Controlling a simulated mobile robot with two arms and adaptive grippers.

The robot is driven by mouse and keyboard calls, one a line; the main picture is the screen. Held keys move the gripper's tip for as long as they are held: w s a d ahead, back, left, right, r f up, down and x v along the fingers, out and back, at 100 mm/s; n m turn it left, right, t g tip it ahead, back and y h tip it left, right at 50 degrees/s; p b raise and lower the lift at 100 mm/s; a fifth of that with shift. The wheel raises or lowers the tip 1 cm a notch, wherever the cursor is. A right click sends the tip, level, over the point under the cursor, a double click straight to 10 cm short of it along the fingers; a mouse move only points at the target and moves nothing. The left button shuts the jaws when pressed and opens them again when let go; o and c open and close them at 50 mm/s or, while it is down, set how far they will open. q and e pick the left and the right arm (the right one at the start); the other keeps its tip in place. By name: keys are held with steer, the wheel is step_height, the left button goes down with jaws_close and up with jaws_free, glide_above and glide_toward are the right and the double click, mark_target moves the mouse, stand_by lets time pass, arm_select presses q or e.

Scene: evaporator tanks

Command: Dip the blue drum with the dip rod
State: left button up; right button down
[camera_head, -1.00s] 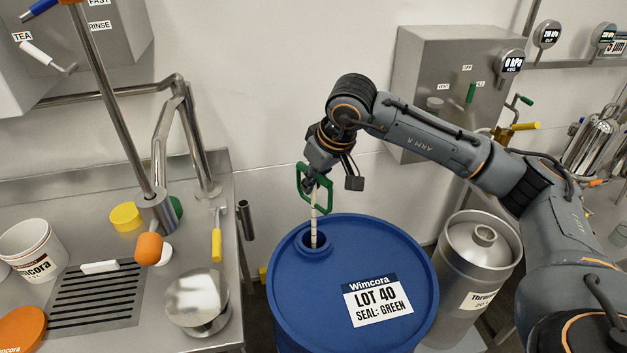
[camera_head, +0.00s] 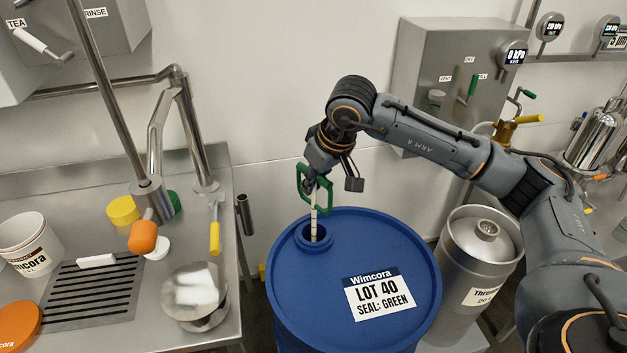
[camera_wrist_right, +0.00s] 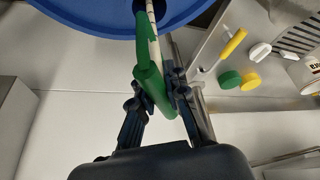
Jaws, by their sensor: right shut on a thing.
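The blue drum (camera_head: 335,290) stands on the floor in the head view, with a label reading "LOT 40 SEAL: GREEN". Its round bung opening (camera_head: 314,238) is open near the back left of the lid. The dip rod (camera_head: 313,222) is a pale marked stick with a green loop handle (camera_head: 328,196). It stands about upright with its lower end inside the opening; the depth is hidden. My right gripper (camera_head: 311,184) is shut on the green handle above the drum. The right wrist view shows the fingers around the handle (camera_wrist_right: 146,80). My left gripper is out of view.
A steel counter (camera_head: 110,325) on the left holds a white bucket (camera_head: 30,245), yellow and green caps and a round steel vessel (camera_head: 193,292). A steel keg (camera_head: 480,250) stands right of the drum. A grey wall box (camera_head: 450,75) is behind my right arm.

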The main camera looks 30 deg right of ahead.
steer(key=shift+f+b, duration=0.35)
steer(key=shift+f, duration=0.15)
steer(key=shift+f+b, duration=0.45)
steer(key=shift+f, duration=0.05)
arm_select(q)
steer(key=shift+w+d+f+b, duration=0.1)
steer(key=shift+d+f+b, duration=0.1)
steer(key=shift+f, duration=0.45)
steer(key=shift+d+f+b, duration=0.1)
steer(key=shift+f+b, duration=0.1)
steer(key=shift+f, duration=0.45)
arm_select(e)
steer(key=shift+f, duration=0.45)
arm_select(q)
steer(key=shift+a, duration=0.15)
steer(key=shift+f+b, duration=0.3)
